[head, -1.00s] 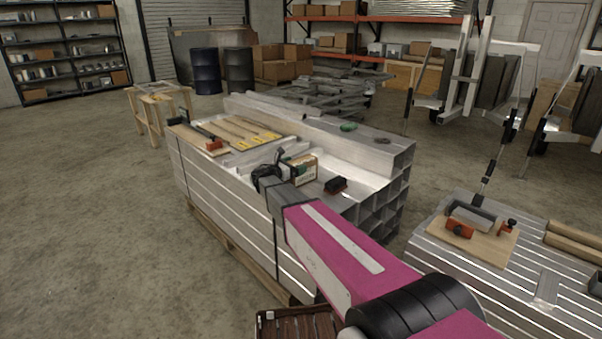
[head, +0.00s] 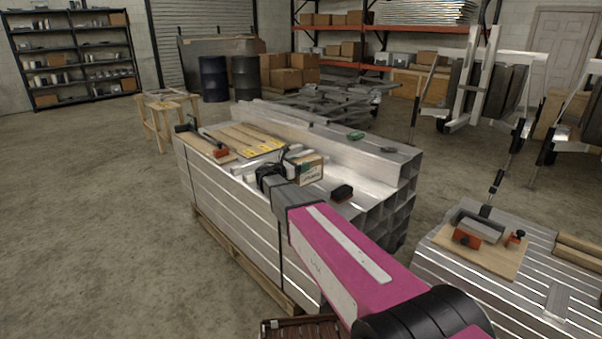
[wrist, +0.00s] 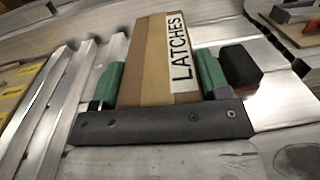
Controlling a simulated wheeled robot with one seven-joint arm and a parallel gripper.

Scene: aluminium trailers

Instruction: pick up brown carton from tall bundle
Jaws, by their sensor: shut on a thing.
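The brown carton (wrist: 152,60) carries a white label reading "LATCHES" and fills the middle of the wrist view. My gripper (wrist: 155,85) has its two green fingers against opposite sides of the carton and is shut on it. In the head view the carton (head: 306,168) shows just beyond my gripper (head: 288,172), over the top of the tall bundle of aluminium tubes (head: 240,208). My gripper hides part of the carton there. I cannot tell whether the carton's underside touches the bundle.
A black block (head: 342,192) lies right of the carton; it also shows in the wrist view (wrist: 239,66). A raised tube row with a green item (head: 355,135) runs behind. Boards (head: 240,138) lie at left. A lower bundle (head: 480,285) stands at right.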

